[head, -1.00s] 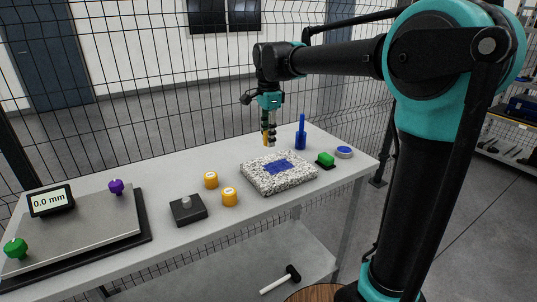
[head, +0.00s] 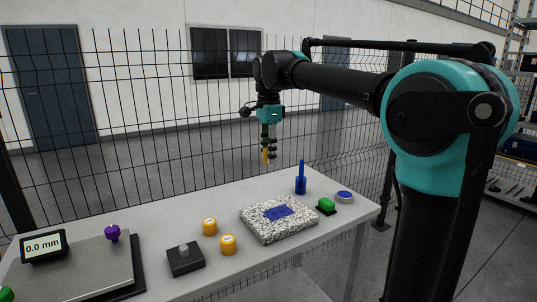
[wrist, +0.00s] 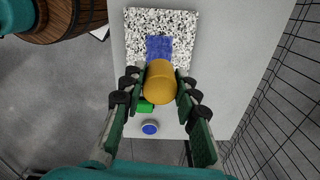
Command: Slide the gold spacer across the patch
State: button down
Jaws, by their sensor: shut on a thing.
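My gripper (head: 268,156) is shut on the gold spacer (wrist: 160,82), an orange-gold cylinder. In the wrist view the spacer sits between both fingers; in the head view it shows as a narrow gold strip (head: 265,157). They hang in the air above the back of the bench, clear of its top. The patch is a blue rectangle (head: 279,212) on top of a speckled granite block (head: 262,229), in front of and below my gripper. In the wrist view the spacer covers part of the view near the patch (wrist: 158,49).
Two gold cylinders with pale tops (head: 209,227) (head: 228,245) and a dark block with a grey knob (head: 185,258) stand left of the granite. A blue brush-like tool (head: 300,182), green block (head: 326,205) and blue-topped disc (head: 344,197) stand right. A mesh fence (head: 150,150) runs behind.

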jog(key=shift+f, duration=0.15)
send_near(270, 215)
jog(key=shift+s+a+f, duration=0.15)
jog(key=shift+f, duration=1.25)
jog(key=shift+s+a+f, duration=0.1)
jog(key=shift+s+f, duration=0.05)
jog(key=shift+f, duration=1.2)
dwell(1.8)
jog(key=shift+f, duration=0.6)
dwell(1.7)
jog(key=shift+w+d, duration=0.2)
